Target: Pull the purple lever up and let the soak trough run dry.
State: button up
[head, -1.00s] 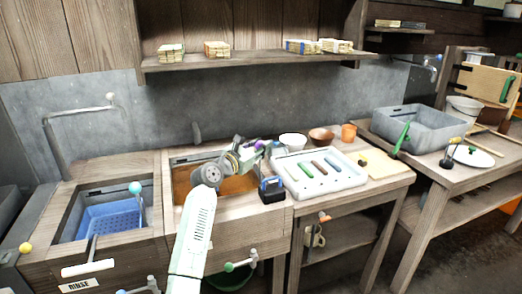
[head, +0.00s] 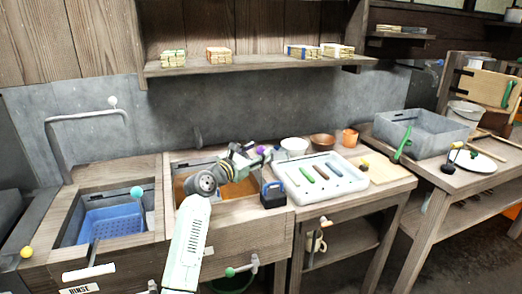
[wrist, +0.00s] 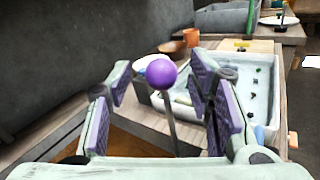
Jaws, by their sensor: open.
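The purple lever, a purple ball (wrist: 161,72) on a thin grey rod, stands upright between the open fingers of my gripper (wrist: 164,86) in the wrist view. Both purple-padded fingers look apart from the ball. In the head view the purple ball (head: 261,150) is small beside my gripper (head: 256,158), at the back right of the soak trough (head: 178,166). The trough is a wooden-framed basin with brown liquid showing. My arm hides part of it and the lever's foot.
A blue and black box (head: 272,194) sits on the trough's right edge. A white tray (head: 345,180) with coloured bars lies to the right, with a white bowl (head: 294,145) behind. A rinse basin (head: 110,225) is at left. A shelf (head: 255,66) hangs above the back wall.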

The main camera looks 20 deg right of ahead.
jog(key=v, duration=0.9)
jog(key=shift+s+a, duration=0.15)
